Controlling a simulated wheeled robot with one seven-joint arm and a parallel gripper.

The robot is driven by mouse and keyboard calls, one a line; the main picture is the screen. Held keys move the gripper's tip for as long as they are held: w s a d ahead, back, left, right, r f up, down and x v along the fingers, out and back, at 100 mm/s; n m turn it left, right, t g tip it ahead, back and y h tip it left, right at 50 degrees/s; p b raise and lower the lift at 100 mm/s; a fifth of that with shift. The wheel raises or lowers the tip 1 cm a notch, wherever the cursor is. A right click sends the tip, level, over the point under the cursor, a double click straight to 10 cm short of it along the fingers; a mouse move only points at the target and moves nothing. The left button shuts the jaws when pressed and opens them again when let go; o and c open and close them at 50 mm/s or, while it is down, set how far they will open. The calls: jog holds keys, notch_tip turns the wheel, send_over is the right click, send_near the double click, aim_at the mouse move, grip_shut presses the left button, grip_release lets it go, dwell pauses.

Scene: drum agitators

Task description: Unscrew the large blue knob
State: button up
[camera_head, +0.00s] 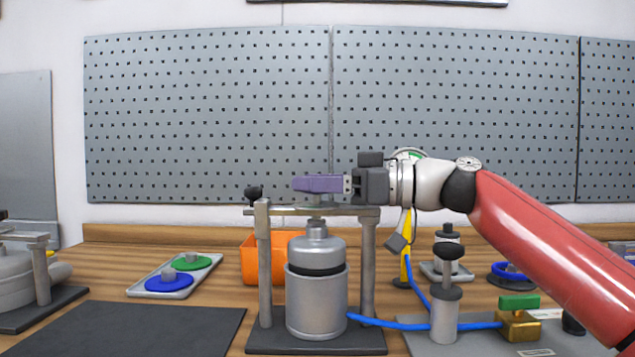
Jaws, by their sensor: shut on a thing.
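My gripper (303,184), with purple fingers, is level above the crossbar of a grey metal stand (264,265). It is shut on a part at the top of the central shaft (316,200). The fingers hide that part, so I cannot tell its colour or shape. A grey metal drum (317,300) stands upright under the crossbar. No large blue knob shows plainly on the stand. A blue disc (168,284) with a grey hub lies on a tray at the left, and a blue ring-shaped piece (511,272) lies at the right.
The grey tray (150,293) also holds a green disc (194,263). An orange bin (262,262) stands behind the stand. A blue hose (395,325) runs right to a grey cylinder (444,318) and a brass valve (519,325). A dark mat (140,330) lies clear at front left.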

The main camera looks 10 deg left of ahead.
jog(key=shift+f+n+g+h, duration=0.15)
jog(key=shift+n+g, duration=0.45)
jog(key=shift+g, duration=0.35)
jog(key=shift+f+n+g+h, duration=0.15)
jog(key=shift+n+g, duration=0.45)
jog(key=shift+g, duration=0.35)
jog(key=o, duration=0.8)
jog(key=shift+w+r, duration=0.1)
jog(key=shift+o, duration=0.9)
jog(key=shift+r, duration=0.1)
jog(key=m+t, duration=0.2)
jog(key=t, duration=0.2)
jog(key=m+t, duration=0.3)
jog(key=t, duration=0.1)
jog(key=shift+d+m+t+h, duration=0.1)
jog(key=shift+m+t+h, duration=0.9)
jog(key=shift+m+t, duration=0.85)
jog(key=shift+m+t+h, duration=1)
jog(key=shift+m+t, duration=0.25)
jog(key=shift+t, duration=1.1)
